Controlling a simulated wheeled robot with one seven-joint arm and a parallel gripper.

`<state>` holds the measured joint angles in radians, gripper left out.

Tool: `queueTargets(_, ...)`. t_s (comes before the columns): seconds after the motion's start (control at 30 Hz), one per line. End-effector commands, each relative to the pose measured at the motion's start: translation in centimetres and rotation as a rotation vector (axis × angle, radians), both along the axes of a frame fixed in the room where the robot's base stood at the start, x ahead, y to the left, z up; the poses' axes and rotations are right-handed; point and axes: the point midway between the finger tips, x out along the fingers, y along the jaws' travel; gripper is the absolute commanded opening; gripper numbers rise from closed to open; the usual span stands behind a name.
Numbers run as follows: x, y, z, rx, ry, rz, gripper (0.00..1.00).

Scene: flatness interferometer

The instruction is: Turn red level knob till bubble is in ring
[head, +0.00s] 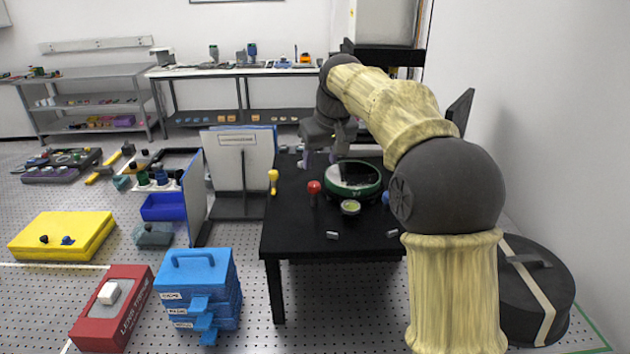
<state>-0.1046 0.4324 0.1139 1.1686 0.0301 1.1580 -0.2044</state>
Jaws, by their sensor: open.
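The red level knob (314,187) stands upright on the black table (285,232), left of the round green-rimmed plate (353,193). A small round level (350,207) with a yellow-green face sits in front of the plate. Its bubble and ring are too small to make out. My gripper (319,160) is open above the table, behind the red knob and apart from it in the picture. My arm reaches over from the right.
A yellow knob (273,177) stands at the table's left edge, and a blue knob (386,198) shows beside my arm. A white panel (246,158) stands left of the table. Small grey pieces lie at the table's front. Blue boxes (200,283) stand on the floor.

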Motion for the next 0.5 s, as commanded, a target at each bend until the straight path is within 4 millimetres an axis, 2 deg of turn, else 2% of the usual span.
queueTargets(0.3,1.9,0.8,-5.2,-0.001,0.004,0.0,0.49)
queueTargets(0.5,2.9,1.2,-7.7,-0.001,0.003,-0.001,0.49)
